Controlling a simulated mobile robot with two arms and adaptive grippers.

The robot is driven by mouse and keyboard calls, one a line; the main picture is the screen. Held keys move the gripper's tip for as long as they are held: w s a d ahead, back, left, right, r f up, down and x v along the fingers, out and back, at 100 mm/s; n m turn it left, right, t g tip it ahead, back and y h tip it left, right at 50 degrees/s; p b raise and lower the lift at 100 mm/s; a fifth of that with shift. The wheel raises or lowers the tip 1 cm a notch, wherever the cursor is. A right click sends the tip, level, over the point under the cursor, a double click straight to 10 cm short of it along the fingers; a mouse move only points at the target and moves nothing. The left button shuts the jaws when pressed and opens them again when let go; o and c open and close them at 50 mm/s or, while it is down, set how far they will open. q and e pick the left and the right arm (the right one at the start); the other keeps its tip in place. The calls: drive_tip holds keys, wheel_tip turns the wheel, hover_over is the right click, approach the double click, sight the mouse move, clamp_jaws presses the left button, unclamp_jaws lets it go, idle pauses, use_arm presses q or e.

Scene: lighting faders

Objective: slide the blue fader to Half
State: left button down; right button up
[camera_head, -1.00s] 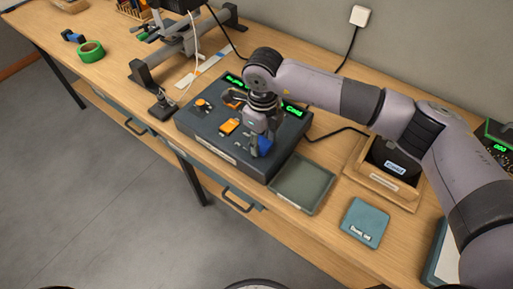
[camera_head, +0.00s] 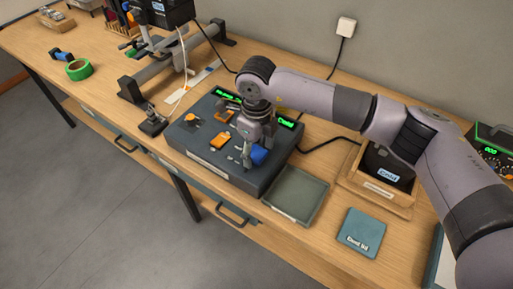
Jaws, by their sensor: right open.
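The fader console (camera_head: 205,155) is a dark grey box on the wooden bench, with green lit displays along its back. The blue fader (camera_head: 258,155) is at the right of its top, partly hidden by my gripper. An orange fader (camera_head: 220,139) sits to its left. My right gripper (camera_head: 247,160) points down over the console, its fingers open right beside the blue fader. I cannot tell whether they touch it. The fader's scale marks are too small to read. My left gripper is not in view.
An empty grey-green tray (camera_head: 296,194) stands right of the console. A wooden box (camera_head: 378,188) with a dark item and a teal box (camera_head: 362,232) lie further right. A metal rig (camera_head: 165,70) stands at the back left, near green tape (camera_head: 79,69).

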sight(256, 153)
wheel_tip(256, 153, up, 12)
idle(0.5)
idle(0.3)
